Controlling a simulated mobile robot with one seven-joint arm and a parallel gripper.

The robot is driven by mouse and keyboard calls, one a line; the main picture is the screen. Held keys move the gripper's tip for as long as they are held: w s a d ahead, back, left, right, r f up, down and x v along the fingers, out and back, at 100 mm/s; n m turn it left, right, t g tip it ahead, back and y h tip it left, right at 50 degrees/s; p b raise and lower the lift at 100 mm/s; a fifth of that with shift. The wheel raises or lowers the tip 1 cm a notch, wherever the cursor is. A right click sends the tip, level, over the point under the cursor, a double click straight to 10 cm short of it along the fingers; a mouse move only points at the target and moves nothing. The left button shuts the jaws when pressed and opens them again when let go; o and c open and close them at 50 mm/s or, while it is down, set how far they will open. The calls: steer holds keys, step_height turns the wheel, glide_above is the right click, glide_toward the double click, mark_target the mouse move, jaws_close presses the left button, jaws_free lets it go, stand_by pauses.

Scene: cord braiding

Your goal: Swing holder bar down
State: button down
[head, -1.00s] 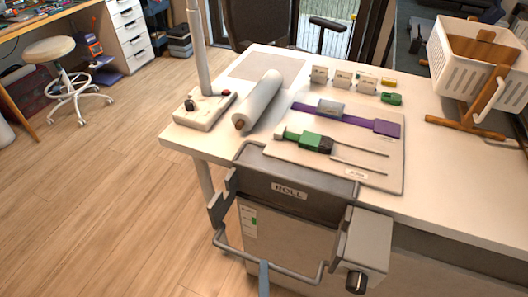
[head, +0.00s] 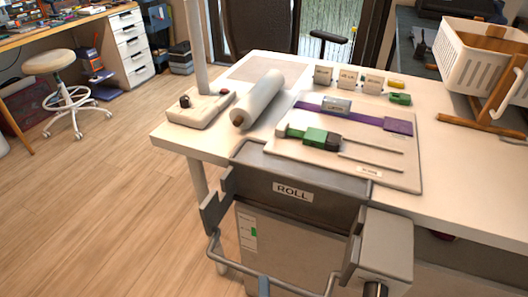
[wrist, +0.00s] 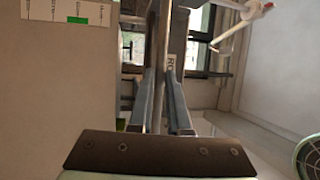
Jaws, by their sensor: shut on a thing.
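The holder bar (head: 237,268) is a grey U-shaped rod at the front of a dark grey holder (head: 265,200) labelled ROLL. It stands out in front of the holder's pale front, low in the head view, its bottom right part cut off by the frame edge. My gripper (head: 264,286) shows only as a blue-grey tip at the middle of the bar, at the bottom edge. In the wrist view my gripper's two blue-grey fingers (wrist: 161,85) are close together around a dark rod, shut on the bar. Their exact contact is hard to see.
A grey box with a knob (head: 385,245) sits right of the bar. The white table (head: 460,190) above carries a white roll (head: 258,98), a board with tools (head: 400,175) and small labelled blocks. Open wooden floor (head: 100,200) lies to the left.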

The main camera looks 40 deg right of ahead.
steer(key=shift+d+r, duration=0.1)
steer(key=shift+d, duration=0.05)
steer(key=c, duration=0.9)
jaws_free()
steer(key=shift+o, duration=0.2)
steer(key=p+v, duration=0.1)
steer(key=v, duration=1.2)
